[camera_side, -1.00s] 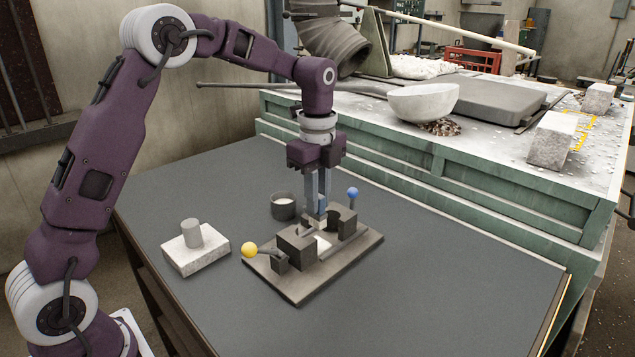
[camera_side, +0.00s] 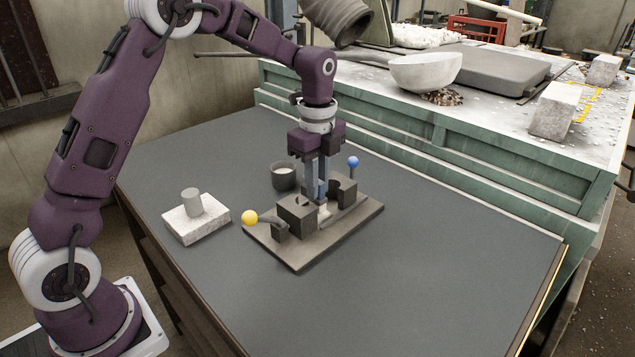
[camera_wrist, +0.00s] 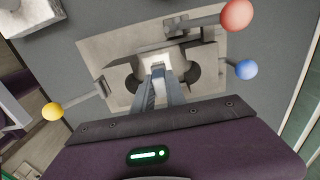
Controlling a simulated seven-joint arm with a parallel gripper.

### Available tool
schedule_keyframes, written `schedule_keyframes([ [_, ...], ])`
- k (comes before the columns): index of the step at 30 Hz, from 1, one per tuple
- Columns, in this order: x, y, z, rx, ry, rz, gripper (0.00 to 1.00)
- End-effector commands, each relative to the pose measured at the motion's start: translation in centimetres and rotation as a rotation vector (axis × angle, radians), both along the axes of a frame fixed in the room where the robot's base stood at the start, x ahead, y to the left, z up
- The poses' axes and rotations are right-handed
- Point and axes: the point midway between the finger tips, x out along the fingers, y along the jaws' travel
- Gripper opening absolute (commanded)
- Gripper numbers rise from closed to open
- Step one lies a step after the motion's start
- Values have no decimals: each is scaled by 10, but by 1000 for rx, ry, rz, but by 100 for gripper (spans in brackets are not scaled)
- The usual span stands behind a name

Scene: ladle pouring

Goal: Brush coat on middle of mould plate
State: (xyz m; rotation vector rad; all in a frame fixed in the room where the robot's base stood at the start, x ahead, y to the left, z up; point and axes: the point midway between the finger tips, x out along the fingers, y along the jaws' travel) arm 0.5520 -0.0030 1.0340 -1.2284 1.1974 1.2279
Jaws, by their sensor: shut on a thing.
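The mould plate (camera_side: 345,228) is a flat grey-brown board on the table, bearing dark mould blocks (camera_side: 297,211); it also shows in the wrist view (camera_wrist: 95,52). My gripper (camera_side: 322,192) is upright over the plate's middle, shut on a small blue-grey piece, seemingly the brush (camera_side: 321,188). Its pale lower end is low between the blocks; I cannot tell whether it touches the plate. In the wrist view my fingers (camera_wrist: 160,78) reach down between two blocks with round dark recesses, with a small whitish patch at their tips. The fingers partly hide the brush.
A yellow ball knob (camera_side: 250,217) is left of the blocks, a blue one (camera_side: 352,162) behind right. A red knob (camera_wrist: 237,14) shows only in the wrist view. A dark cup (camera_side: 284,177) and a white slab (camera_side: 196,223) with a cylinder stand nearby. The front table is clear.

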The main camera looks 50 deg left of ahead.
Motion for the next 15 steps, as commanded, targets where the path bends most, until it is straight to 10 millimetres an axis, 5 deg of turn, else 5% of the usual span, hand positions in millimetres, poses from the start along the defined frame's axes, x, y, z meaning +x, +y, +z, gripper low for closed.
schedule_keyframes([
  [15, 0, 0, -7, 0, -1, 0, 0],
])
